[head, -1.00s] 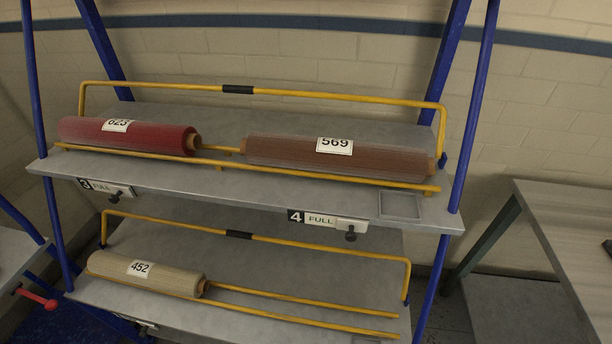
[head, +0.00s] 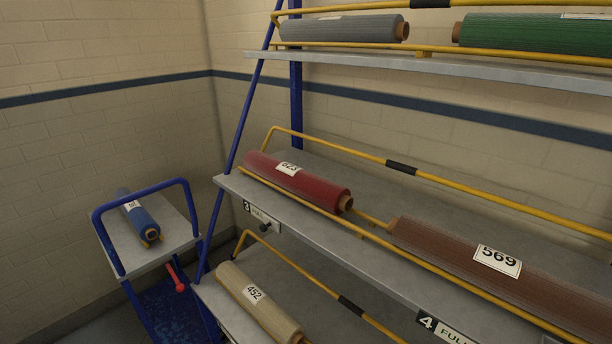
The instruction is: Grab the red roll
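The red roll (head: 312,188) lies on the middle shelf (head: 385,268) of the rack, at its left end, above the sign marked 3. It has a white label, partly blurred, and a brown core end showing at its right. Yellow rails run in front of it and behind it. Neither of my grippers is in view.
A brown roll (head: 455,262) labelled 569 lies right of the red one. A beige roll (head: 262,308) labelled 452 is below. Grey (head: 340,28) and green (head: 530,34) rolls lie above. A blue trolley (head: 172,240) carrying a blue roll (head: 140,216) stands left of the rack.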

